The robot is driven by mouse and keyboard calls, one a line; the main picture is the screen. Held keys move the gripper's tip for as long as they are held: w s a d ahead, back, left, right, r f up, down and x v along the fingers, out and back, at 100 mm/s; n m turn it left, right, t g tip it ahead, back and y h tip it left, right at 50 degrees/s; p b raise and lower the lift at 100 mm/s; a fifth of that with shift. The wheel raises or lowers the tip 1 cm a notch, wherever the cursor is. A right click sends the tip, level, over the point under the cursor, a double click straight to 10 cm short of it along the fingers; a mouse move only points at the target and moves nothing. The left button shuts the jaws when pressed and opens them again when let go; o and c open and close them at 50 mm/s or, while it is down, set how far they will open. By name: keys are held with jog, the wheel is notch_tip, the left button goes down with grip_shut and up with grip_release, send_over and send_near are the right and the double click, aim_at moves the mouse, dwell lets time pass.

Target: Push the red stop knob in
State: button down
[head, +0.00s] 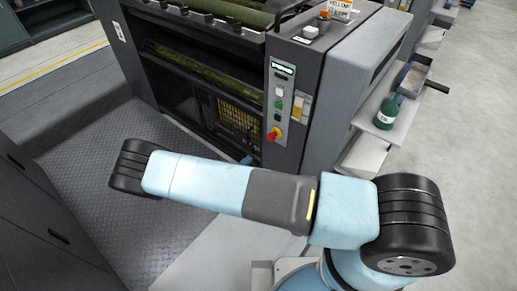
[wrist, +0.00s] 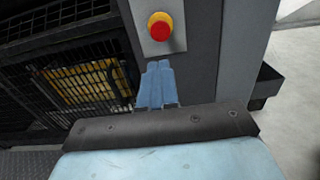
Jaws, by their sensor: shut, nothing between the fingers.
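The red stop knob (head: 272,134) sits low on the grey control panel of the press in the head view, on a yellow base. In the wrist view the knob (wrist: 160,28) is near the top centre, with its red face towards the camera. My gripper (wrist: 158,66) is shut and empty, its blue fingers pointing up at the panel just below the knob. A gap shows in the picture between the fingertips and the knob; whether they touch the panel I cannot tell. In the head view my arm hides most of the gripper.
A mesh guard (wrist: 85,85) is left of the panel.

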aim_at(270, 139)
jog(key=x, duration=1.3)
jog(key=shift+w+d, duration=0.2)
jog(key=shift+w, duration=0.05)
jog(key=shift+x, duration=0.9)
jog(key=shift+w+d+r, duration=0.1)
jog(key=shift+d, duration=0.05)
jog(key=shift+s, duration=0.2)
jog(key=v, duration=1.4)
jog(key=shift+w, duration=0.1)
